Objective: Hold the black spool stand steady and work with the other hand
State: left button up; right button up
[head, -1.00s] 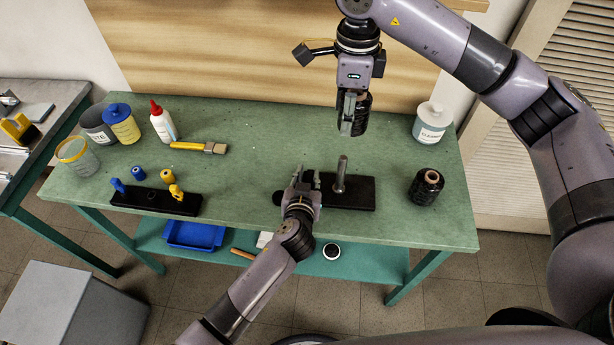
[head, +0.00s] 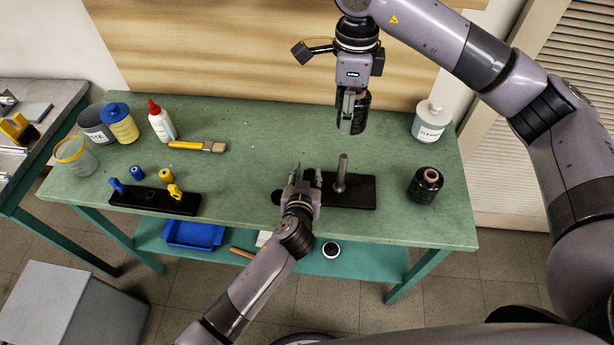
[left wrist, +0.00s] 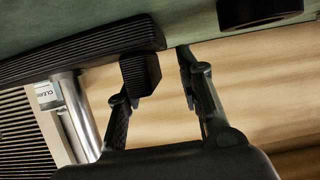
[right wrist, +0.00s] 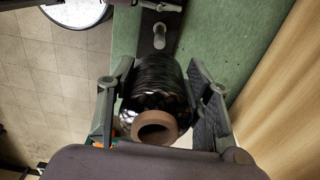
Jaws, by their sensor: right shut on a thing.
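The black spool stand (head: 358,194) lies on the green table with its grey metal peg (head: 341,172) upright. My left gripper (head: 306,178) is low at the stand's left part. In the left wrist view its fingers (left wrist: 158,85) are apart, with the stand's black block (left wrist: 140,73) near one finger and a gap to the other. My right gripper (head: 350,105) is shut on a black tow spool (head: 361,118), held above the table behind the peg. The right wrist view shows this spool's brown core (right wrist: 155,128) between the fingers.
A second black spool (head: 426,186) stands right of the stand. A cleaner bottle (head: 431,122) is at the back right. A brush (head: 200,147), bottles, a jar and a black rack (head: 155,200) with small coloured tools are at the left. The table between is clear.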

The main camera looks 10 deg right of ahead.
pick_arm(q)
jog(key=shift+r, duration=0.45)
jog(key=o, duration=0.5)
jog(key=shift+o, duration=0.5)
jog(key=o, duration=0.5)
jog(key=shift+s, duration=0.1)
jog(key=shift+v, duration=3.9)
